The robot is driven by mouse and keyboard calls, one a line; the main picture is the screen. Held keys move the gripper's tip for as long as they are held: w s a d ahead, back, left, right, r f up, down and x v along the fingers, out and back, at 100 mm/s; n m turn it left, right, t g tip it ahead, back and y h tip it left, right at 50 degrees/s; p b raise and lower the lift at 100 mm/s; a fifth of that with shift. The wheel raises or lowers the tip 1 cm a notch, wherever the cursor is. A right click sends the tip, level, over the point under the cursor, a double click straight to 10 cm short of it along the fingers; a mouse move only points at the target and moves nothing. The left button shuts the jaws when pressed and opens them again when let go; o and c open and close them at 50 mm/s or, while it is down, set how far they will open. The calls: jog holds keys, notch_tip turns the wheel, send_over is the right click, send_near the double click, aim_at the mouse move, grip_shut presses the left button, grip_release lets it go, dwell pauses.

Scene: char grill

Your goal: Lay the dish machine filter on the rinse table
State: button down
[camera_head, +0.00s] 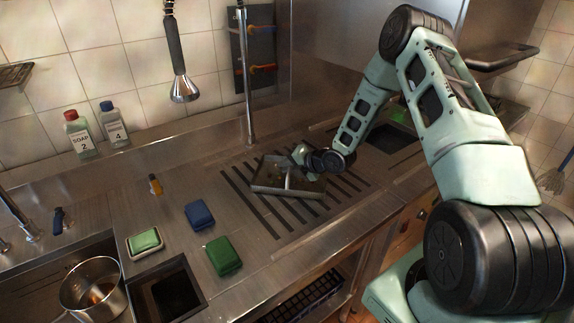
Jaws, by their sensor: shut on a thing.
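The dish machine filter (262,187) looks like a shallow grey metal tray with a raised bar across it. It is over the slatted part of the steel rinse table (236,191), at the middle of the head view. My gripper (297,163) reaches in from the right and is shut on the filter near its far side. The fingers are small in the picture and partly merge with the filter. I cannot tell whether the filter's underside touches the slats.
Blue (199,215) and green (222,255) blocks and a green sponge in a dish (145,242) lie to the left. A pot (93,287) stands in the sink. Soap bottles (80,134) stand by the wall. A spray head (182,88) hangs above. The slats right of the filter are clear.

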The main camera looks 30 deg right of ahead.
jog(key=shift+f, duration=0.15)
jog(key=c, duration=1.4)
grip_release()
jog(key=shift+c, duration=0.2)
